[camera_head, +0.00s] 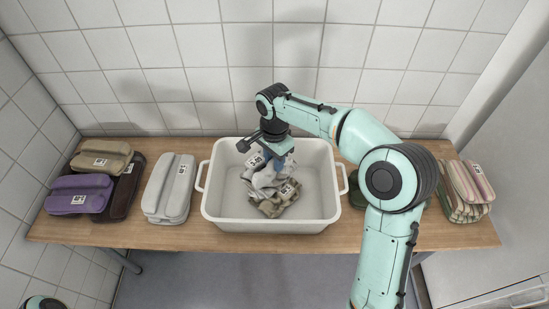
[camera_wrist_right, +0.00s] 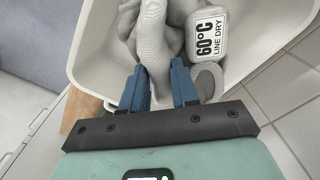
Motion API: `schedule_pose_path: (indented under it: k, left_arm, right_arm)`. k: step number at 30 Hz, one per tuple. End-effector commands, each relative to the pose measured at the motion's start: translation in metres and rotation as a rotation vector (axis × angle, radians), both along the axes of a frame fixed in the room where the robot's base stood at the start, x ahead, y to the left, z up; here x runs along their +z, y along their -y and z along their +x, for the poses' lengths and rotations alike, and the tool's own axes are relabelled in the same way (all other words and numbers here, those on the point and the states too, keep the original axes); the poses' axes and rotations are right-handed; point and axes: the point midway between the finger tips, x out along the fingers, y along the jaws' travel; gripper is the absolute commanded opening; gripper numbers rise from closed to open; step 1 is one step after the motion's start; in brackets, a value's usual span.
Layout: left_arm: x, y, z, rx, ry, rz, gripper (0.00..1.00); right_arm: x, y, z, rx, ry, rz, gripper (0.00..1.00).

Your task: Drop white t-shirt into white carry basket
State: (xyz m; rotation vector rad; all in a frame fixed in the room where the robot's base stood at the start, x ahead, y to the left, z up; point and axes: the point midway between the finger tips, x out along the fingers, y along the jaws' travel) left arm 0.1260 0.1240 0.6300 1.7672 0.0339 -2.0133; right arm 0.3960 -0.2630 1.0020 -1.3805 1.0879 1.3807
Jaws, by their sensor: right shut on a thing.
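The white carry basket (camera_head: 212,198) stands in the middle of the wooden table, with a handle at each end. My right gripper (camera_head: 279,161) points down inside it, shut on the crumpled white t-shirt (camera_head: 262,179). In the right wrist view, the blue fingers (camera_wrist_right: 160,88) have pale grey-white cloth (camera_wrist_right: 152,45) between them. A tag (camera_wrist_right: 208,36) there reads "60°C LINE DRY". The t-shirt hangs low in the basket, over or against a tan crumpled cloth; I cannot tell whether it touches the floor. My left gripper is out of view.
A folded light grey cloth (camera_head: 168,188) lies left of the basket. Further left are purple (camera_head: 79,194), tan (camera_head: 101,159) and dark brown (camera_head: 124,190) folded cloths. Striped folded cloths (camera_head: 466,190) lie at the right end. A tiled wall stands behind the table.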

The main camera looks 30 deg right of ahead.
Motion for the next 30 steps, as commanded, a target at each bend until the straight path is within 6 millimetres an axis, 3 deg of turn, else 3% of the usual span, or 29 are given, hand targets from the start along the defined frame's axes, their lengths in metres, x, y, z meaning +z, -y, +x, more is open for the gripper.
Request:
schedule_pose_path:
  k: [1, 2, 3, 4, 13, 17, 30]
  left_arm:
    - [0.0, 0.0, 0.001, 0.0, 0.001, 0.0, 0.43]
    - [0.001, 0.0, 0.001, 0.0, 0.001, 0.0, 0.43]
    - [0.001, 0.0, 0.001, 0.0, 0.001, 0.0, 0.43]
    - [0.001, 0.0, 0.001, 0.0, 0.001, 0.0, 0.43]
    - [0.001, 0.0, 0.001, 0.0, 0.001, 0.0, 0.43]
    - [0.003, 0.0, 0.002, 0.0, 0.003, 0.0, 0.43]
    - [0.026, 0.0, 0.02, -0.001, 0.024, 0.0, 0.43]
  right_arm:
    - [0.001, 0.0, 0.0, 0.0, 0.001, 0.0, 0.0]
    - [0.001, 0.0, 0.0, 0.0, 0.001, 0.0, 0.39]
    - [0.001, 0.0, 0.0, 0.0, 0.001, 0.0, 0.52]
    - [0.001, 0.0, 0.0, 0.0, 0.001, 0.0, 0.59]
    - [0.002, 0.0, 0.0, 0.0, 0.0, 0.0, 0.59]
    - [0.013, 0.0, 0.001, 0.0, 0.003, 0.0, 0.59]
    - [0.108, -0.001, 0.002, 0.0, 0.007, 0.001, 0.59]
